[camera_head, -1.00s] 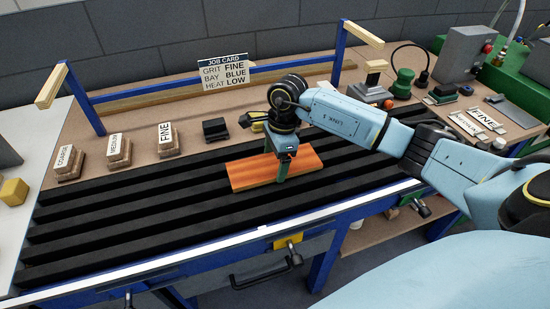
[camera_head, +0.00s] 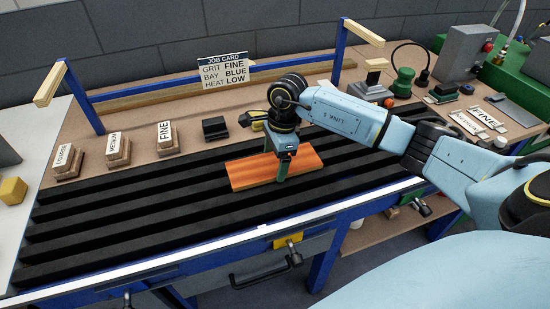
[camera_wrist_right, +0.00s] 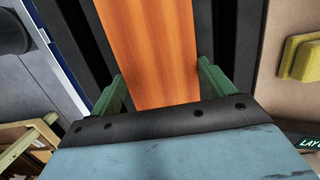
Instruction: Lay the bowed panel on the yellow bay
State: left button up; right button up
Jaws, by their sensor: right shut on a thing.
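The panel (camera_head: 252,172) is an orange-brown wooden rectangle over the black slatted bed (camera_head: 130,222), right of its middle. Any bow in it is too slight to make out. My right gripper (camera_head: 283,168) points down at the panel. In the right wrist view its green fingers (camera_wrist_right: 160,95) stand on both long sides of the panel (camera_wrist_right: 150,50), shut on it. Whether the panel touches the slats or hangs just above them, I cannot tell. My left gripper is not in view.
A job card (camera_head: 224,69) reads grit fine, bay blue, heat low. Labelled sanding blocks (camera_head: 118,150) and a black block (camera_head: 215,128) line the back edge. Blue posts (camera_head: 85,98) with wooden arms rise behind. The slats left of the panel are clear.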

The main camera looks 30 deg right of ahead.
jog(key=o, duration=1)
notch_tip(320, 180, up, 13)
jog(key=d, duration=0.2)
jog(key=shift+s, duration=0.25)
jog(key=shift+r, duration=0.1)
